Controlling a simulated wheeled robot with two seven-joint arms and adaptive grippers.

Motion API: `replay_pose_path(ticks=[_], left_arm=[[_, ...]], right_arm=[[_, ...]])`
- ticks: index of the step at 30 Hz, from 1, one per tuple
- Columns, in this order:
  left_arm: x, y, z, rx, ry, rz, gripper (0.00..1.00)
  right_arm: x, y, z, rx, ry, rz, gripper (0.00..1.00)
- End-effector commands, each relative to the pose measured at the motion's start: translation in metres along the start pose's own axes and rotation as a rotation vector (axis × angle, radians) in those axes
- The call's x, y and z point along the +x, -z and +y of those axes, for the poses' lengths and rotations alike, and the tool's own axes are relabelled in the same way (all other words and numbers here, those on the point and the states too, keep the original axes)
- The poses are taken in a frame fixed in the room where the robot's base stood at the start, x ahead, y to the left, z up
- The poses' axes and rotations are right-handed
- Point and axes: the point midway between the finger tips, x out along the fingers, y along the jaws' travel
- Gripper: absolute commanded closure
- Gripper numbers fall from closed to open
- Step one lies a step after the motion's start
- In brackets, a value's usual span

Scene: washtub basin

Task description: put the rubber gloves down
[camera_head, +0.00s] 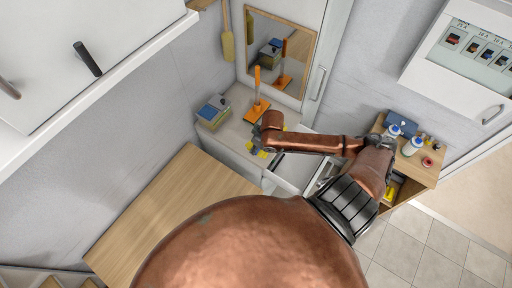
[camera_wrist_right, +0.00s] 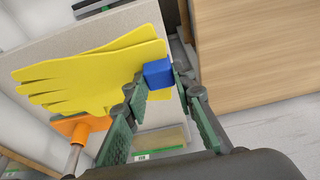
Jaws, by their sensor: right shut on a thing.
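The yellow rubber gloves (camera_wrist_right: 95,75) hang flat in the right wrist view, fingers toward the left, with a blue block-like piece (camera_wrist_right: 158,74) at their cuff end. My right gripper (camera_wrist_right: 162,92) is shut on this blue piece, one finger on each side. In the head view, my right gripper (camera_head: 262,146) is above the front part of the grey counter, and only small yellow bits of the gloves (camera_head: 262,153) show around it; my arm hides the rest. I cannot tell whether the gloves touch the counter. My left gripper is not in view.
The grey counter (camera_head: 232,128) bears an orange-handled tool on an orange base (camera_head: 256,110) and a stack of boxes (camera_head: 213,112). A mirror (camera_head: 280,50) stands behind. A wooden tabletop (camera_head: 170,205) lies at left. A wooden cabinet (camera_head: 428,172) at right holds bottles.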

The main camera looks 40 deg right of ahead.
Motion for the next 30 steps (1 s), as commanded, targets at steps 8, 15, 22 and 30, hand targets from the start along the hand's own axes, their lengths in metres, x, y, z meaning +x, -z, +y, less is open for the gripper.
replay_pose_path(ticks=[8,15,22,30], left_arm=[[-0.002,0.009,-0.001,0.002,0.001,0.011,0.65],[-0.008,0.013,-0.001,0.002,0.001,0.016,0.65],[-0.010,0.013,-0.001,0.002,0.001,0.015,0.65],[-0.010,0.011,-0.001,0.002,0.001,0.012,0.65]], right_arm=[[0.034,0.008,0.021,0.000,-0.001,0.002,1.00],[0.059,0.004,0.025,0.000,0.000,-0.001,1.00],[0.072,0.001,0.025,-0.002,-0.002,0.001,1.00],[0.072,0.000,0.025,-0.002,-0.001,0.001,0.73]])
